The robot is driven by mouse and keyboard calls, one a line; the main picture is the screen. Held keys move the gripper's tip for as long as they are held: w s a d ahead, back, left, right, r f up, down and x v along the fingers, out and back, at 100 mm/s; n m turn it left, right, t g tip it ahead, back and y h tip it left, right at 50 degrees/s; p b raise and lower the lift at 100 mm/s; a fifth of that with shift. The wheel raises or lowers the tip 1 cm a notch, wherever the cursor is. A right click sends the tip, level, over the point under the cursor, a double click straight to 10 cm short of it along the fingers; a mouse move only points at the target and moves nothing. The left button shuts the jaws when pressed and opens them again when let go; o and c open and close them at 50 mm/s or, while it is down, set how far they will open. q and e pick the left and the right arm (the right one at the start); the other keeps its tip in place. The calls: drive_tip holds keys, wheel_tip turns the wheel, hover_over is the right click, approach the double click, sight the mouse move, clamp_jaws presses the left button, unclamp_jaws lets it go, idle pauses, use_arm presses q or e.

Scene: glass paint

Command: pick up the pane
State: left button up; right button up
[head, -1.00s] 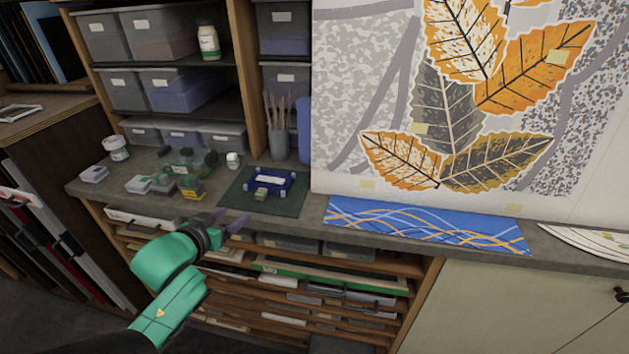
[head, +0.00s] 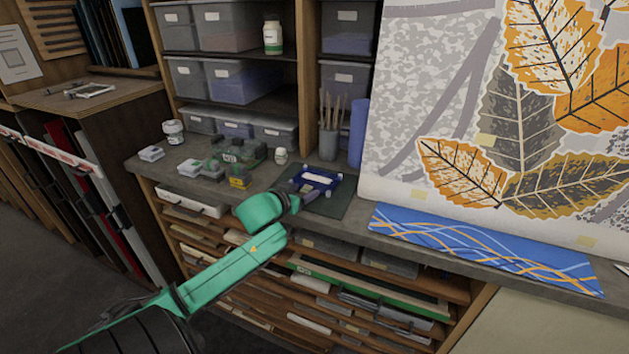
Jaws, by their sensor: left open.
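A small blue frame with a pale strip in it (head: 318,179) lies on a dark green mat (head: 335,206) on the counter. A long blue painted panel with orange and white wavy lines (head: 475,243) lies flat along the counter to its right. I cannot tell which of these is the pane. My left gripper (head: 299,201) is at the mat's near left edge, just in front of the blue frame in the picture. It is open, its fingers are largely hidden by its wrist, and I see nothing held. My right gripper is out of view.
A large leaf-patterned panel (head: 520,110) stands upright at the right. Shelves of flat sheets (head: 370,300) lie below the counter edge.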

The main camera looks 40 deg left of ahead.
use_arm(q)
drive_tip(key=shift+w+f, duration=0.1)
drive_tip(key=shift+w, duration=0.05)
drive_tip(key=shift+d, duration=0.1)
clamp_jaws()
drive_tip(key=shift+r, duration=0.2)
